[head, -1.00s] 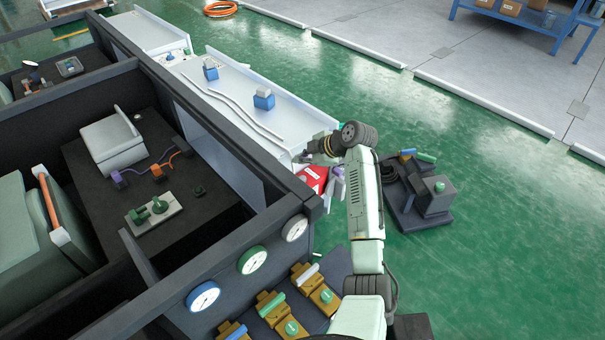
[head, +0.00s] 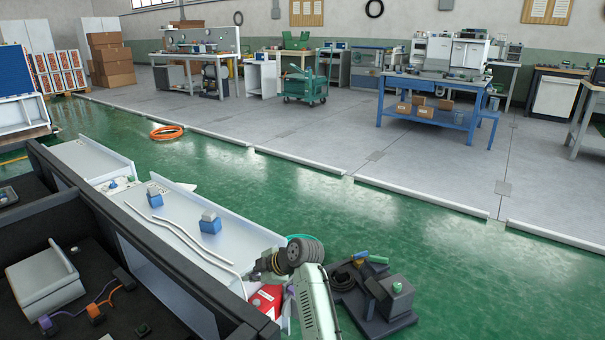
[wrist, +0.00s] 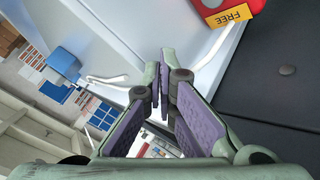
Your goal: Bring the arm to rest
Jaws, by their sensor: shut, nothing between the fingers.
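My arm (head: 317,305) reaches up from the bottom of the head view, with its dark wrist joint bent to the left. My gripper (head: 259,267) is small there, by the near right end of a white tray, just above a red box (head: 264,302). In the wrist view my gripper (wrist: 163,92) shows its two purple-padded fingers shut at the tips, with nothing held. The red box (wrist: 218,8) with a yellow "FREE" label is at the top right of that view, apart from the fingers.
The white tray (head: 185,240) holds blue blocks (head: 210,223) and thin rods. Dark box walls (head: 150,255) stand at the left. A dark unit (head: 385,300) stands on the floor right of my arm. Green floor (head: 450,260) is open farther right.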

